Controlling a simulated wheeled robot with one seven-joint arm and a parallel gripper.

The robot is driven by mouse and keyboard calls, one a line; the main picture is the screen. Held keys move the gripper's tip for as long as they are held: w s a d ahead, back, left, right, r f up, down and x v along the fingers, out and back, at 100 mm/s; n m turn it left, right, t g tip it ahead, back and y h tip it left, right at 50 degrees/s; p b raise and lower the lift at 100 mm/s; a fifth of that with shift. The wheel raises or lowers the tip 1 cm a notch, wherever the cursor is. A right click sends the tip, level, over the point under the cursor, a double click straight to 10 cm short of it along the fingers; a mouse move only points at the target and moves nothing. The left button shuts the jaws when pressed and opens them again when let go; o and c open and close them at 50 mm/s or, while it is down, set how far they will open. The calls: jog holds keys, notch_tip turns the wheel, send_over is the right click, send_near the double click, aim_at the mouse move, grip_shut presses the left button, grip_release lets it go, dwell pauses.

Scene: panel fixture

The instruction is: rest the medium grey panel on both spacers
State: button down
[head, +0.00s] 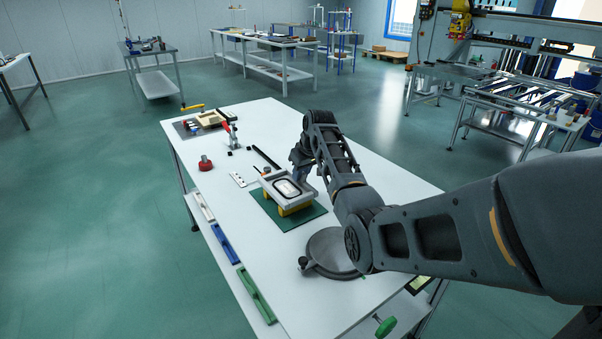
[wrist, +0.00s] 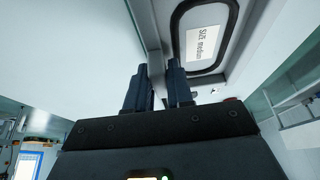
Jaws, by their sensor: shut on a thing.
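The medium grey panel (head: 272,181) is a light grey frame with a dark-rimmed oval window, over the green mat (head: 310,216). In the wrist view the panel (wrist: 238,68) fills the upper right, and its white label (wrist: 207,38) reads "SIZE medium". Yellow spacers (head: 297,210) show under its near side; I cannot tell whether the panel touches them or is slightly above. My gripper (head: 301,174) is at the panel's far right edge. In the wrist view my gripper (wrist: 161,88) is shut on that edge, with one dark finger on each side.
The white table (head: 240,120) also bears a red-handled clamp (head: 230,133), a red knob (head: 205,163), a black bar (head: 266,158) and a round grey base (head: 328,253) right of the mat. Coloured bars lie on a lower shelf. The table's left front is clear.

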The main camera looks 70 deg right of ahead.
jog(key=shift+f, duration=0.45)
jog(key=c, duration=0.9)
grip_release()
jog(key=b+v, duration=0.1)
jog(key=v, duration=0.6)
jog(key=shift+s+a+r, duration=0.1)
jog(key=shift+r, duration=0.2)
